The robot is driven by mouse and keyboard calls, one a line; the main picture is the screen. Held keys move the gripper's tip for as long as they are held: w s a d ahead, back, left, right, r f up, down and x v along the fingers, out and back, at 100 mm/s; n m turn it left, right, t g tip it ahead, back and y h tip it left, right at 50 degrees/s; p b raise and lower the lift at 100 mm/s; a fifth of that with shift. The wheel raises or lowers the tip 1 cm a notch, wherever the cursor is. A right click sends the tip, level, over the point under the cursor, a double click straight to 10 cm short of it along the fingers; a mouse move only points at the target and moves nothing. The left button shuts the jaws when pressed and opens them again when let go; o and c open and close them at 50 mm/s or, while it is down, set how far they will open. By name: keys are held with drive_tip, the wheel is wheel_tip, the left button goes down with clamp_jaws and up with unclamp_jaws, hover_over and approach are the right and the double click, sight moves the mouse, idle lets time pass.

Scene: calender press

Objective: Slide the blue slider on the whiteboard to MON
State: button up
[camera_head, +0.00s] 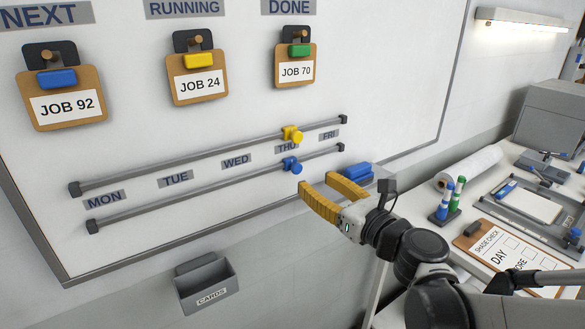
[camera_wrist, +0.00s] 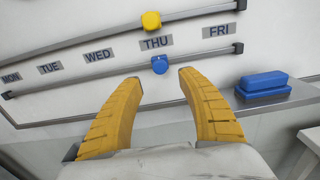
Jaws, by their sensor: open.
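The blue slider (camera_head: 292,165) sits on the lower rail (camera_head: 220,193) of the whiteboard (camera_head: 130,142), below the THU label (camera_head: 286,147). In the wrist view the blue slider (camera_wrist: 160,65) is just below the THU label and beyond my fingertips. The MON label (camera_head: 104,199) is near the left end of the rails. My gripper (camera_head: 318,188) is open and empty, in front of the board and a little below and right of the blue slider. In the wrist view my gripper's two yellow fingers (camera_wrist: 159,78) stand apart on either side of the slider's line, not visibly touching it.
A yellow slider (camera_head: 292,134) sits on the upper rail (camera_head: 200,160), close above the blue one. A blue eraser (camera_head: 357,171) lies on the board's ledge right of my gripper. A grey card holder (camera_head: 206,283) hangs below the board. A cluttered worktable stands at right.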

sight(298, 170)
drive_tip(key=b+x, duration=0.1)
drive_tip(key=x, duration=0.7)
drive_tip(key=shift+w+a+b, duration=0.1)
drive_tip(key=shift+a+b, duration=0.05)
drive_tip(key=shift+b, duration=0.25)
clamp_jaws()
